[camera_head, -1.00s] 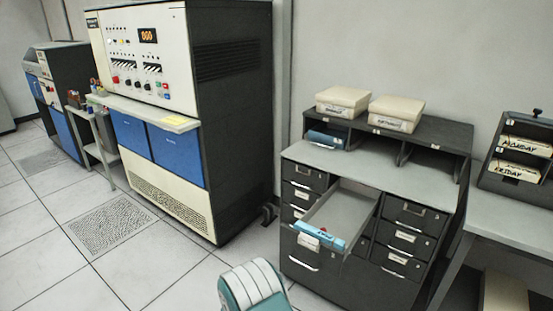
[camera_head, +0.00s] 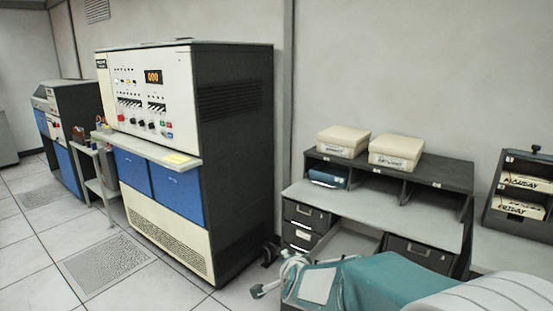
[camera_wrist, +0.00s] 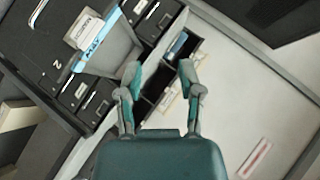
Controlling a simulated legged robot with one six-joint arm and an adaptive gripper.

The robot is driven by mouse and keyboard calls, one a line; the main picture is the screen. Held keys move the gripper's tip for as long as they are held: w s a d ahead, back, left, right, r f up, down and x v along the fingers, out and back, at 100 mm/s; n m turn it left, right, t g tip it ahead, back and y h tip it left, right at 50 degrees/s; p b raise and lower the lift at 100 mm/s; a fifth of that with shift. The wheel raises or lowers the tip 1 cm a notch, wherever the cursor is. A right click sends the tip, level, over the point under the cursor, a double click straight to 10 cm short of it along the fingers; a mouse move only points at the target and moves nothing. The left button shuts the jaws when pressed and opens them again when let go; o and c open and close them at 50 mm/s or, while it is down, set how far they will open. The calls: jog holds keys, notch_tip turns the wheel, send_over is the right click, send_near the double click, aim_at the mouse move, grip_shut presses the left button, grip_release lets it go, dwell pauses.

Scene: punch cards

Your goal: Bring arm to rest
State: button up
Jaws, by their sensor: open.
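My gripper (camera_wrist: 160,76) is open in the wrist view, with two grey and teal fingers spread apart and nothing between them. In the head view my teal and white arm (camera_head: 385,282) reaches in from the lower right, in front of the card cabinet. The cabinet (camera_head: 400,209) has a grey top, small drawers and open cubbies.
Two cream boxes (camera_head: 342,139) (camera_head: 396,151) sit on the cabinet's shelf. A rack (camera_head: 520,192) of labelled card decks stands at right. A big console (camera_head: 190,150) with blue panels stands left of the cabinet. The tiled floor (camera_head: 40,240) at left is clear.

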jog(key=s+d+r+n+g, duration=0.2)
jog(key=s+d+n, duration=0.2)
jog(key=s, duration=0.6)
jog(key=s+d+r+n+g, duration=0.1)
jog(key=s+d+n+g, duration=0.1)
jog(key=s, duration=0.8)
jog(key=s+d+r+n+g+h, duration=0.1)
jog(key=s+d+n, duration=0.4)
jog(key=s, duration=0.6)
jog(key=shift+d+r+n+g, duration=0.3)
jog(key=shift+d+r+g, duration=0.3)
jog(key=shift+r+g, duration=0.25)
